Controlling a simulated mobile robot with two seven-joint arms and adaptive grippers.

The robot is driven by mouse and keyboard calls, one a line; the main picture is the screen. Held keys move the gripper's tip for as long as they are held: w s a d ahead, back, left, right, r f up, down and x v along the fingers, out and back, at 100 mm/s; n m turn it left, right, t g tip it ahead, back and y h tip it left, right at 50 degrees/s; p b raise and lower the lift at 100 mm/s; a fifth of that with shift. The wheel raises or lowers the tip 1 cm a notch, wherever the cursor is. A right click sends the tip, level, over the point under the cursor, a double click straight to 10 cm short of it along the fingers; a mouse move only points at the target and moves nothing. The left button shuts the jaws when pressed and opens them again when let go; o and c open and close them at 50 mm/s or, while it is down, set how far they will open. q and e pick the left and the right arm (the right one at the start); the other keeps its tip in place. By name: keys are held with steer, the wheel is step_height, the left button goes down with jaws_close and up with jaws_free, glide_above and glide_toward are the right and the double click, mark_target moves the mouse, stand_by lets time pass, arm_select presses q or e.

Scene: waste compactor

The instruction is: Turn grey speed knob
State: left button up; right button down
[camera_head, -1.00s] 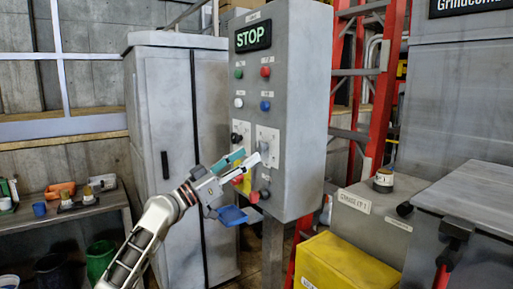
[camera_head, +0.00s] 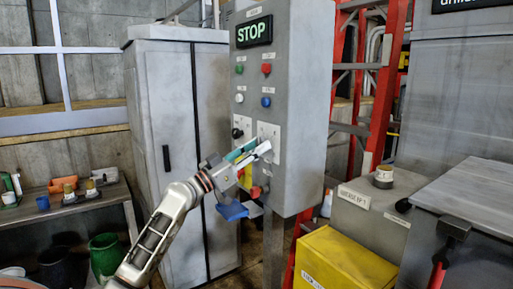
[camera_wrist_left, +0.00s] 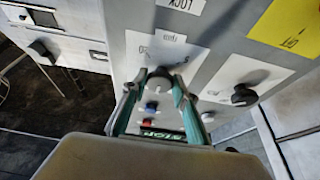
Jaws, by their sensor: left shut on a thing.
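The grey speed knob (camera_wrist_left: 159,84) is on the control panel (camera_head: 305,110), on a white label plate. My left gripper (camera_head: 255,150) reaches the panel's lower half from the left. In the left wrist view its teal fingers (camera_wrist_left: 156,88) are on both sides of the grey knob, shut on it. In the head view the fingers mostly hide this knob. A black knob (camera_head: 237,132) is just left of the gripper; it also shows in the left wrist view (camera_wrist_left: 243,95). My right gripper is not in view.
Green, red, white and blue buttons (camera_head: 266,102) sit above the gripper under a lit STOP display (camera_head: 254,31). A red knob (camera_head: 256,191) is below. A grey cabinet (camera_head: 165,110) stands left, a red ladder (camera_head: 385,90) and yellow box (camera_head: 345,262) right.

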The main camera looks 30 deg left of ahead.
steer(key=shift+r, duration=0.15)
